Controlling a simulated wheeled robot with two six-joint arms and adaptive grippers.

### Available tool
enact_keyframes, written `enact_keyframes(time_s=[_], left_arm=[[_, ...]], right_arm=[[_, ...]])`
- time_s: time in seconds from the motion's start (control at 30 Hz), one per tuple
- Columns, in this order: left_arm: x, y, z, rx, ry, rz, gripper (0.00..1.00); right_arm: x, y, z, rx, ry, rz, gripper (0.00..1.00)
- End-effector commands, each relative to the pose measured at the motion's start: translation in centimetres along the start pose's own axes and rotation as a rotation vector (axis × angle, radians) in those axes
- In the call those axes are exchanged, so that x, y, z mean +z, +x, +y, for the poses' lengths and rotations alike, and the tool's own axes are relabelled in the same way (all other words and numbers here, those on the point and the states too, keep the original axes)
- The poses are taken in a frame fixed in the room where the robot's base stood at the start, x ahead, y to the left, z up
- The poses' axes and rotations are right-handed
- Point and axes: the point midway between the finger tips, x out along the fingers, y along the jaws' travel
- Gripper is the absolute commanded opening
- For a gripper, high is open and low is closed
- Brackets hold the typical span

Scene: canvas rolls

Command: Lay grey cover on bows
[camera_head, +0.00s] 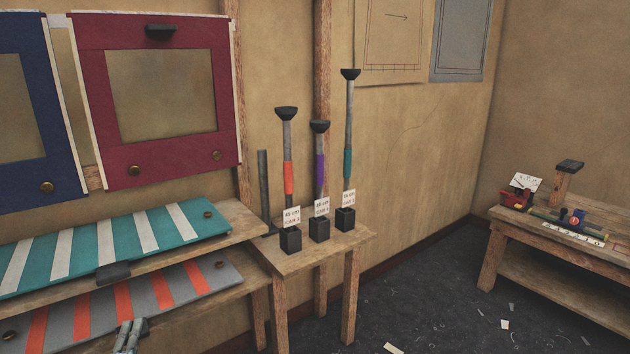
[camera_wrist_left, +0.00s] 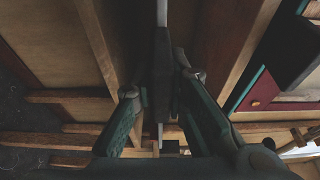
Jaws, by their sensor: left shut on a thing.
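The grey cover (camera_head: 188,284) with orange stripes lies on the lower shelf at the left in the head view. Its near-left part is cut off by the frame. My left gripper (camera_head: 131,334) is at the front edge of this cover, low in the head view. In the left wrist view my left gripper (camera_wrist_left: 160,105) has its fingers either side of a dark handle (camera_wrist_left: 162,75), shut on it; a thin pale edge shows beyond it. My right gripper is not in view. I cannot make out any bows.
A teal cover (camera_head: 120,242) with white stripes lies on the shelf just above. A small table (camera_head: 310,252) holds several upright poles in black blocks. A maroon frame (camera_head: 155,168) hangs on the wall. A bench (camera_head: 560,249) stands at the right, with open floor between.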

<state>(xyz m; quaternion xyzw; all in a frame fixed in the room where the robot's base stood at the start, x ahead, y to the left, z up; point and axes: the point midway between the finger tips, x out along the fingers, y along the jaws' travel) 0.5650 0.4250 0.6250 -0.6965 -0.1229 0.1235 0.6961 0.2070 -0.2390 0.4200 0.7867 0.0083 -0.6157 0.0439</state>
Motion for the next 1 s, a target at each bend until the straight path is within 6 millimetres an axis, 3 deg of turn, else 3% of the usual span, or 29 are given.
enact_keyframes(time_s=[0.47,0.57,0.73,1.0], left_arm=[[-0.1,-0.1,-0.2,0.0,0.001,0.001,0.0],[-0.5,-1.6,-0.3,0.001,0.001,0.002,0.0],[-1.9,-6.0,-0.3,0.002,-0.001,0.003,0.0],[-3.7,-11.9,-0.1,0.0,-0.002,0.001,0.0]], right_arm=[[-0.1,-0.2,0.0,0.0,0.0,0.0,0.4],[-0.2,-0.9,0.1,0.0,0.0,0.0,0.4],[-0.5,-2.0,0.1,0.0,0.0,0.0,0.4],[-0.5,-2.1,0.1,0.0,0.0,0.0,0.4]])
